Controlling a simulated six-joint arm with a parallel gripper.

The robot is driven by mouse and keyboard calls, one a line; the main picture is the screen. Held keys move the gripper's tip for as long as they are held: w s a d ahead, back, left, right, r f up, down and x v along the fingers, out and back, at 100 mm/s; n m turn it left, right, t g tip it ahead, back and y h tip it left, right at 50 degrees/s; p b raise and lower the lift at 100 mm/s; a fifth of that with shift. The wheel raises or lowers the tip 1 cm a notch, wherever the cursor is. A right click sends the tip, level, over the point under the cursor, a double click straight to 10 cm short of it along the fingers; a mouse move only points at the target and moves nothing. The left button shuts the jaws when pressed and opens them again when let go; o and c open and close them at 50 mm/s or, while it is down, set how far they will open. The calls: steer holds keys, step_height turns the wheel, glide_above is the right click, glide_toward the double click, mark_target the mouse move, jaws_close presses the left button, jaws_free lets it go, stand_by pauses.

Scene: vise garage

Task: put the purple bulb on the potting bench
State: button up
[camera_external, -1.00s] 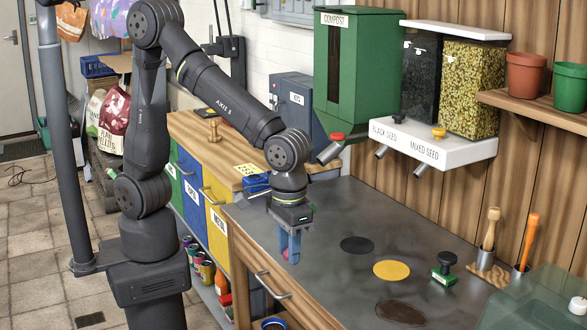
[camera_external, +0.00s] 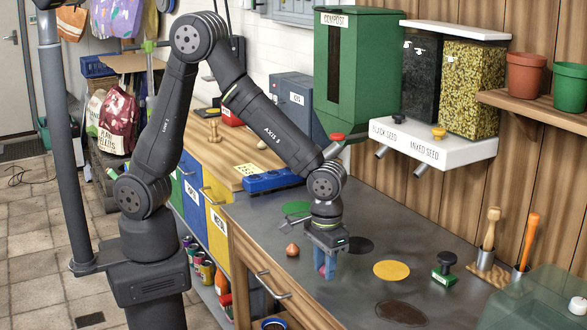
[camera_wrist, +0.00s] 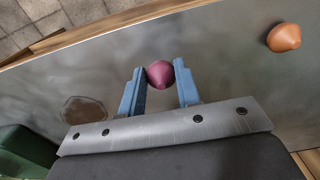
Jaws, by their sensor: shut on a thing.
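The purple bulb (camera_wrist: 160,74) sits between the blue fingertips of my gripper (camera_wrist: 160,88) in the wrist view, and the gripper is shut on it. In the external view my gripper (camera_external: 326,268) points down over the grey metal bench top (camera_external: 250,225), and a bit of the bulb (camera_external: 322,270) shows between the fingers. The fingertips are low, close to the bench; I cannot tell whether the bulb touches it. An orange-brown bulb (camera_external: 292,250) lies on the bench to the left of my gripper; it also shows at upper right in the wrist view (camera_wrist: 284,37).
Black (camera_external: 358,245), yellow (camera_external: 392,270), green (camera_external: 296,208) and brown (camera_external: 402,313) round patches mark the bench. A black-and-green stamp (camera_external: 444,270) stands to the right. A blue tray (camera_external: 272,181) lies behind. Seed dispensers (camera_external: 440,150) hang on the back wall.

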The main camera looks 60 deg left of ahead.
mark_target(324, 265)
steer(key=shift+f, duration=1)
steer(key=o, duration=0.9)
steer(key=shift+f, duration=0.1)
steer(key=shift+o, duration=0.2)
step_height(324, 265, up, 12)
